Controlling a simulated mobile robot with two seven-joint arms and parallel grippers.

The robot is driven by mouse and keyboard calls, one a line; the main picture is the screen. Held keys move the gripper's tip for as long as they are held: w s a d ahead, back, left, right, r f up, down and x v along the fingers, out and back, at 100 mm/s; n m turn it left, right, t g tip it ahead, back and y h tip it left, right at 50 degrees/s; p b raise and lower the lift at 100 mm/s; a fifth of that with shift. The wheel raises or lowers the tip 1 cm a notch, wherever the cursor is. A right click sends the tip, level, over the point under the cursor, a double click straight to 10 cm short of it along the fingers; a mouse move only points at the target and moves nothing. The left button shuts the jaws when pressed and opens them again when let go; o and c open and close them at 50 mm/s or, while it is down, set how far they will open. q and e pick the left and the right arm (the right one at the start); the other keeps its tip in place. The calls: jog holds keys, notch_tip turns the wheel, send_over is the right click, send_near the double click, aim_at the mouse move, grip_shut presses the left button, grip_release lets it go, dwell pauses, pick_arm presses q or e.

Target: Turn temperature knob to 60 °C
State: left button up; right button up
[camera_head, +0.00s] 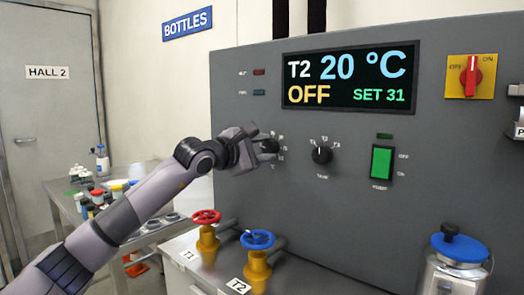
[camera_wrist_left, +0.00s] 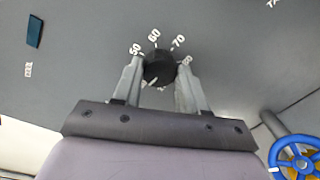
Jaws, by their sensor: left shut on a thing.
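The black temperature knob (camera_head: 269,146) sits on the grey control panel, mostly hidden by my left gripper (camera_head: 258,149) in the head view. In the left wrist view the knob (camera_wrist_left: 159,67) is between the two fingers of my left gripper (camera_wrist_left: 159,70), which is shut on it. Printed marks 50, 60, 70 and 80 curve around its top. A small pale mark shows on the knob's lower left. The display (camera_head: 350,78) reads T2, 20 °C, OFF and SET 31. My right gripper is not in view.
A black selector knob (camera_head: 322,153) marked T1, T2, T3 and a green switch (camera_head: 381,162) are to the right. A red valve wheel (camera_head: 206,217) and a blue one (camera_head: 257,239) stand below. A red switch (camera_head: 471,76) is at upper right.

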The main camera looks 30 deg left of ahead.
pick_arm(q)
jog(key=m, duration=0.6)
jog(key=shift+y, duration=0.4)
jog(key=m, duration=0.6)
jog(key=shift+d+f, duration=0.1)
jog(key=m+y, duration=0.1)
jog(key=m, duration=0.5)
jog(key=shift+f, duration=0.1)
jog(key=m, duration=0.6)
jog(key=shift+t+p, duration=0.4)
jog(key=o, duration=1.1)
jog(key=shift+c, duration=0.2)
jog(key=shift+s+f, duration=0.1)
jog(key=shift+s, duration=0.05)
